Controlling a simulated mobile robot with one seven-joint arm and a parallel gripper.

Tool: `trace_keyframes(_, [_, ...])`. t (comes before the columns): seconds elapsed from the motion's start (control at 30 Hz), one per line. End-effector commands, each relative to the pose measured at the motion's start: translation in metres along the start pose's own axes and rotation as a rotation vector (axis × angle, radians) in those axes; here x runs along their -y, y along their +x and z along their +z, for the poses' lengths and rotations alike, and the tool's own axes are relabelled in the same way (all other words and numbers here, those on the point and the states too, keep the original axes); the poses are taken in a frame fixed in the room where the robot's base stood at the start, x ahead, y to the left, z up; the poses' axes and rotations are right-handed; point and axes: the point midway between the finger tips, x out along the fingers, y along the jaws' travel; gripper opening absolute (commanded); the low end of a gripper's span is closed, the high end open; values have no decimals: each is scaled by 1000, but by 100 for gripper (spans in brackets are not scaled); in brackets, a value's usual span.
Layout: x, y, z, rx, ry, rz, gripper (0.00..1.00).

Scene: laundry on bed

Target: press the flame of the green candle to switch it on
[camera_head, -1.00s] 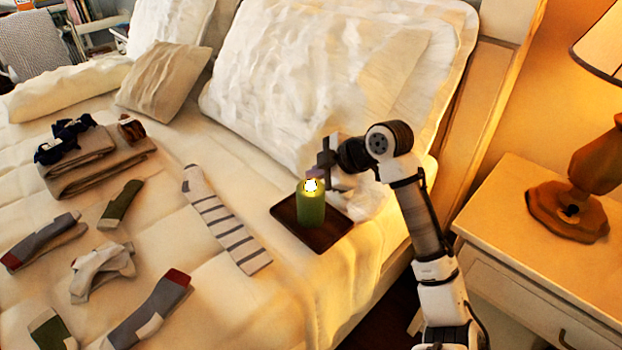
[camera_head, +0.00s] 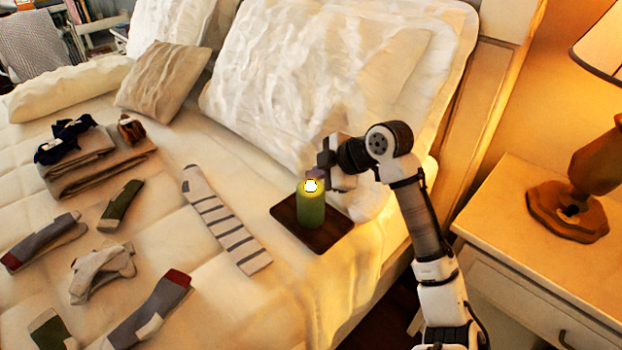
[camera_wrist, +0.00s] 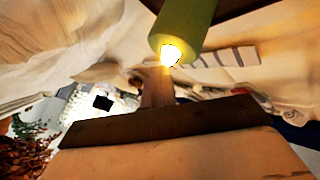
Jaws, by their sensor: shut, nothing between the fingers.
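The green candle (camera_head: 311,210) stands upright on a dark square tray (camera_head: 334,236) on the bed. Its flame (camera_head: 311,186) glows bright white-yellow in the head view. My gripper (camera_head: 316,174) is shut and empty, with its tips right at the flame from behind and above. In the wrist view the candle (camera_wrist: 188,22) comes in from the top, and its lit flame (camera_wrist: 170,55) is at the end of my shut fingers (camera_wrist: 158,88). I cannot tell whether the tips touch the flame.
A striped sock (camera_head: 225,218) lies left of the tray, with several other socks and folded clothes (camera_head: 95,162) beyond it. Large pillows (camera_head: 300,85) rise behind the candle. A nightstand (camera_head: 515,230) with a lamp (camera_head: 570,205) stands to the right.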

Motion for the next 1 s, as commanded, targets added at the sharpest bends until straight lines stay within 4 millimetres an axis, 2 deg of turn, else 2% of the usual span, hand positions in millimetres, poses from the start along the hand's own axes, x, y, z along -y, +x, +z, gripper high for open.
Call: trace_keyframes(1.0, [6, 9, 6, 1, 2, -7, 0])
